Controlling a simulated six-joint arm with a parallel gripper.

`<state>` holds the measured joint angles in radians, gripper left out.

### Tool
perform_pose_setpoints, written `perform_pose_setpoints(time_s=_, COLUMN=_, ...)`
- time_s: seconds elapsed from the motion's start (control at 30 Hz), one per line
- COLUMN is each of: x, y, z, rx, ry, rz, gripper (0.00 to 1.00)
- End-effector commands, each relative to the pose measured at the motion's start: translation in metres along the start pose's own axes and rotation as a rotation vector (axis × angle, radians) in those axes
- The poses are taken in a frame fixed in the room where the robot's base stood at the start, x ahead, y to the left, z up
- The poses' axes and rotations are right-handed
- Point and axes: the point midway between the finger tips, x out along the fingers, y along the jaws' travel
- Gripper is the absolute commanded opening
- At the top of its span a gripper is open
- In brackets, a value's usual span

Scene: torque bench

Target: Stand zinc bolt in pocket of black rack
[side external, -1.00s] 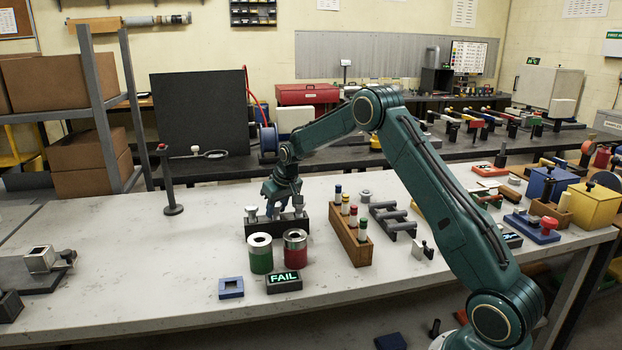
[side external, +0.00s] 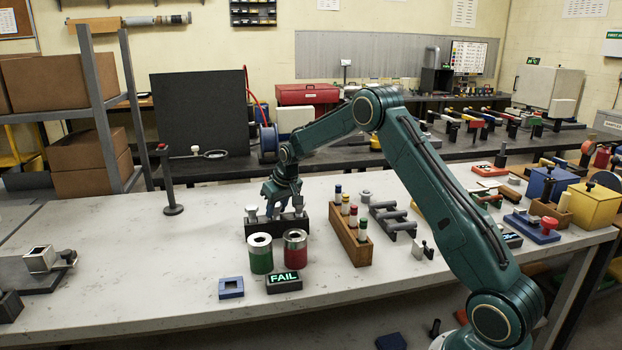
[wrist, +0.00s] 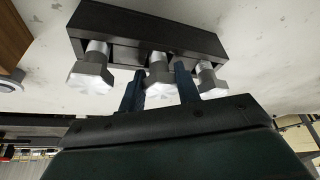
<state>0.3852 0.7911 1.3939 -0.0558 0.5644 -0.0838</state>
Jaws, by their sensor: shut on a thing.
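The black rack (side external: 277,228) stands on the bench, and it also fills the top of the wrist view (wrist: 145,25). Several grey-silver bolts sit along it with their hex heads up: one at the left in the wrist view (wrist: 90,72), one at the right (wrist: 208,80) and one in the middle, the zinc bolt (wrist: 160,73). My gripper (wrist: 160,85) has its blue fingers on either side of the middle bolt and is shut on it. That bolt is upright at the rack, its shank end hidden. In the side view my gripper (side external: 274,211) is low over the rack.
A green-banded can (side external: 260,255) and a red-banded can (side external: 295,250) stand close in front of the rack. A wooden block with coloured-top pegs (side external: 350,238) is to the right. A FAIL sign (side external: 284,282) and a blue square holder (side external: 231,288) lie nearer. The left bench is mostly clear.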

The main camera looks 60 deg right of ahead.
Motion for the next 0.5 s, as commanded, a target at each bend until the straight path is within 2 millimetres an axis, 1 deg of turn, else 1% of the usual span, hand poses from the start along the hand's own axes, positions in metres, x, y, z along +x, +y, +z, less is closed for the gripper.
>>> perform_pose_setpoints(time_s=0.13, x=-0.0007, y=0.0, z=-0.0008, rx=0.0, ry=0.002, rz=0.0, gripper=0.0)
perform_pose_setpoints(time_s=0.17, x=-0.0007, y=0.0, z=-0.0008, rx=0.0, ry=0.002, rz=0.0, gripper=0.38)
perform_pose_setpoints(time_s=0.2, x=-0.0006, y=0.0, z=-0.0007, rx=0.0, ry=0.002, rz=0.0, gripper=0.46)
perform_pose_setpoints(time_s=0.27, x=-0.0006, y=0.0, z=-0.0006, rx=0.0, ry=0.002, rz=0.0, gripper=0.58)
perform_pose_setpoints(time_s=0.5, x=0.0008, y=-0.0001, z=0.001, rx=0.0, ry=-0.003, rz=0.0, gripper=0.58)
